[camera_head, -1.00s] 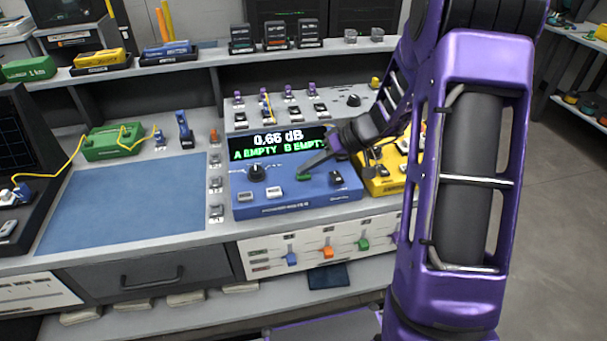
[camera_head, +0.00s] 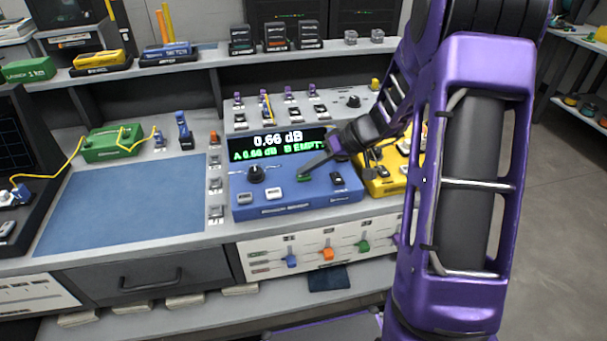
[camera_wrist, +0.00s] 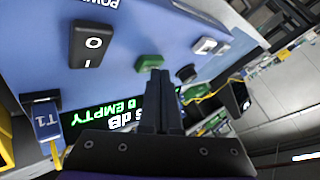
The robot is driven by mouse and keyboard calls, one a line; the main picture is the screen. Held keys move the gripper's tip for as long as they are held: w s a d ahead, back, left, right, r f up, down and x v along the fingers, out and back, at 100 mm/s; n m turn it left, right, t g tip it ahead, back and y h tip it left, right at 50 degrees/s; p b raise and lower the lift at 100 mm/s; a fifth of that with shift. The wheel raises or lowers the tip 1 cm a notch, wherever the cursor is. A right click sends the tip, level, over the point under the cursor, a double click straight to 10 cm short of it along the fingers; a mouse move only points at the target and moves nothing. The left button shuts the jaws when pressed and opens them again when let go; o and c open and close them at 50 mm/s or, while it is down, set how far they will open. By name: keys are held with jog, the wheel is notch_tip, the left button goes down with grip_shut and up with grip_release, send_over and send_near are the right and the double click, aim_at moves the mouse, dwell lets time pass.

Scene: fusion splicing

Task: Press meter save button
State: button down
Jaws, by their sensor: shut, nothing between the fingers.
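The blue meter (camera_head: 325,194) stands on the bench. Its display (camera_head: 278,145) reads "0.66 dB" on top, with "A 0.66 dB" and "B EMPTY" in green below. A green button (camera_head: 304,178) is on its front panel, and it also shows in the wrist view (camera_wrist: 149,61). No label on it is legible. My gripper (camera_head: 307,172) is shut and empty, reaching in from the right over the panel. In the wrist view its fingertips (camera_wrist: 160,74) are right beside the green button; I cannot tell whether they touch it.
The blue mat (camera_head: 120,205) on the left is clear.

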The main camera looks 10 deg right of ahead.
aim_at(308, 177)
jog(key=shift+r, duration=0.7)
jog(key=shift+r+p, duration=1.1)
jog(key=shift+r, duration=1.45)
jog(key=shift+f, duration=0.1)
